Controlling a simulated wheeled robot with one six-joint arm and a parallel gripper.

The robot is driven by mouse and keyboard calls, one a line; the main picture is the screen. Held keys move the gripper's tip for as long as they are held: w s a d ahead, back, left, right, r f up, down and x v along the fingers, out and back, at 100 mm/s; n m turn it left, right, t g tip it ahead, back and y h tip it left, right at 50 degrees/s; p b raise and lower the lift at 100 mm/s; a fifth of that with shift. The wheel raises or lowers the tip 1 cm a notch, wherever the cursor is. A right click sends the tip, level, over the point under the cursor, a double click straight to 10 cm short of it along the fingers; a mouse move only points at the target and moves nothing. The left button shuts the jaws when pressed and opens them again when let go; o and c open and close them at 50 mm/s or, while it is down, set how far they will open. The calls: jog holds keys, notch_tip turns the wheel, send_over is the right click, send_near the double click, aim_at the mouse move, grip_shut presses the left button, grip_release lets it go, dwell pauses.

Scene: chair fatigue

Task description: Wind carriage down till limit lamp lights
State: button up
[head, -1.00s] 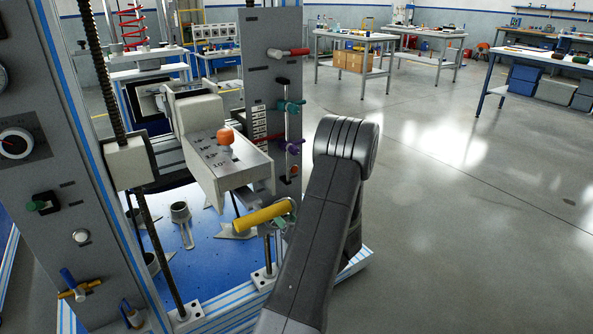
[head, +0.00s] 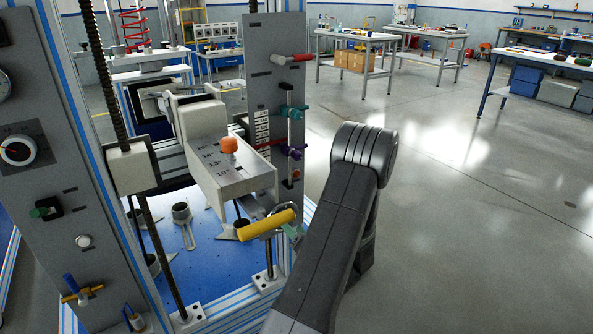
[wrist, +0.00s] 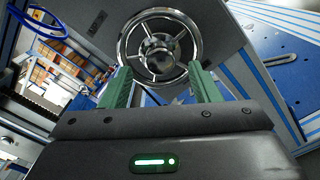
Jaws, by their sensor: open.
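The carriage (head: 230,170) is a pale grey block with an orange knob (head: 228,145) and angle marks, held between uprights above the blue bed. A chrome spoked handwheel (wrist: 156,48) is ahead of my gripper (wrist: 160,80) in the wrist view. My green fingers are apart, one at each lower side of its rim; I cannot tell whether they touch it. In the head view my arm mostly hides the gripper, beside a yellow cylindrical handle (head: 268,223) below the carriage. A pale round lamp or button (head: 83,242) on the left panel looks unlit; I cannot tell which is the limit lamp.
A threaded screw (head: 106,80) runs down the left of the frame. The right panel (head: 273,50) carries red, teal and purple handles. A blue bed (head: 215,255) with metal fittings lies below. Clear floor (head: 470,210) is at right; worktables (head: 355,35) stand behind.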

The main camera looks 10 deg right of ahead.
jog(key=shift+m, duration=0.6)
jog(key=m+p, duration=0.3)
jog(key=shift+m, duration=0.3)
jog(key=shift+m+p, duration=1.25)
jog(key=shift+m, duration=0.45)
